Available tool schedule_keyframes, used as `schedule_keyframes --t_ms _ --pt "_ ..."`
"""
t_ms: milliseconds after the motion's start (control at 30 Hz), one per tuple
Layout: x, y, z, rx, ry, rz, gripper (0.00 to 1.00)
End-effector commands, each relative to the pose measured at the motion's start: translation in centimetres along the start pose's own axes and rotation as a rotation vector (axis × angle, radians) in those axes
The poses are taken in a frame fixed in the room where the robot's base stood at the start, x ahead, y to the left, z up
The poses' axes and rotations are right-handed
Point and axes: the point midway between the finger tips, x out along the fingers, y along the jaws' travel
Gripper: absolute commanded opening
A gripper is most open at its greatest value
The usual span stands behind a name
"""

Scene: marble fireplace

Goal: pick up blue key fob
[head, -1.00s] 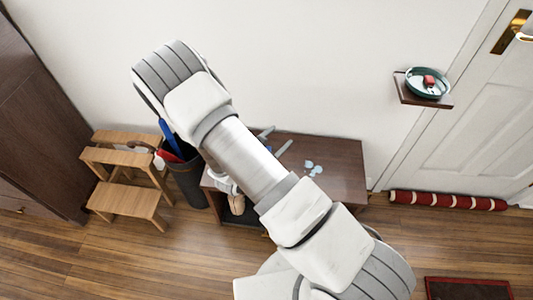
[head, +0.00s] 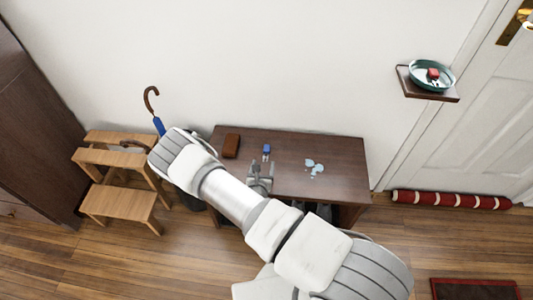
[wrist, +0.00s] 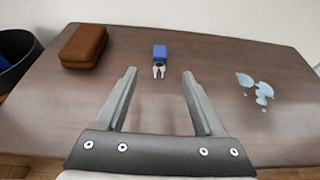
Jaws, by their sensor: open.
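The blue key fob (head: 267,148) lies on the dark wooden table (head: 335,178). In the wrist view the blue key fob (wrist: 160,52) is near the table's middle, with light metal keys at its near end. My gripper (wrist: 158,72) is open and empty. Its two fingers point toward the fob, which sits just beyond the fingertips and roughly centred between them. In the head view my gripper (head: 261,168) is on the near side of the fob, partly behind my arm.
A brown case (wrist: 84,46) lies on the table to the left, and pale blue patches (wrist: 256,90) lie to the right. A wooden step stool (head: 125,170) and an umbrella (head: 155,108) stand left of the table. A wall shelf (head: 428,91) holds a teal dish.

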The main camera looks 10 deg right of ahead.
Motion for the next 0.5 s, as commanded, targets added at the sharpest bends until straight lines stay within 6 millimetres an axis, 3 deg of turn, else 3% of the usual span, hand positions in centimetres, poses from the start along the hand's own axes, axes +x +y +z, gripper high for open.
schedule_keyframes --t_ms 133,500 --pt "2.9 0.0 -0.2 0.002 -0.001 -0.001 0.7" --pt "6.3 -0.1 -0.6 0.001 -0.001 -0.001 0.7"
